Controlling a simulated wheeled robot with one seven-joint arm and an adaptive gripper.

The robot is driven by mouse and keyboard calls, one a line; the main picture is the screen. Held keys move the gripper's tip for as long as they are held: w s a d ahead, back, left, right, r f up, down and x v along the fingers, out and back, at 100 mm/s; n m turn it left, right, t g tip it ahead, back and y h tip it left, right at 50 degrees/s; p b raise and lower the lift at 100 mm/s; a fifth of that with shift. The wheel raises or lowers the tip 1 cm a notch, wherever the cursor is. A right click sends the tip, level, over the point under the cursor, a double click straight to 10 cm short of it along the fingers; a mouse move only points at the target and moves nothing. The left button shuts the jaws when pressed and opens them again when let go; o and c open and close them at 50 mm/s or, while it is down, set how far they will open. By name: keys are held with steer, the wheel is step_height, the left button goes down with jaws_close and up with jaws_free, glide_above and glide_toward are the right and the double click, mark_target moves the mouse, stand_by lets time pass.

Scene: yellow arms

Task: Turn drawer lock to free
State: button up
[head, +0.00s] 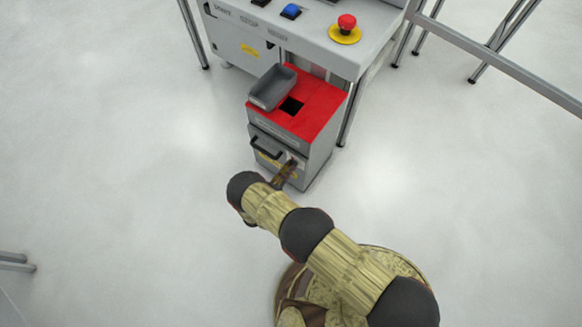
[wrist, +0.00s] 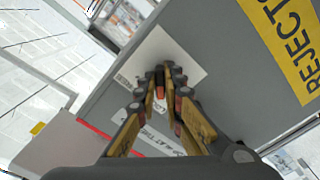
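The drawer lock (wrist: 160,92) shows in the wrist view as a small orange-red and pale piece on a white label on the grey drawer front. My gripper (wrist: 164,78) has its two fingers drawn close together, with this small piece between the tips. The fingers hide most of the lock, so its turned position cannot be read. In the head view my gripper (head: 286,174) is at the right part of the front of the grey drawer cabinet (head: 318,158), below its red top.
A black handle (head: 265,149) is left of my gripper on the cabinet front. A grey bin (head: 272,88) sits on the red top (head: 317,106) beside a square hole. A machine with a red emergency button (head: 346,24) stands behind.

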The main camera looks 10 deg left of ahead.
jaws_close()
steer(key=shift+a+m, duration=0.1)
steer(key=shift+m, duration=8.9)
steer(key=o, duration=0.6)
jaws_free()
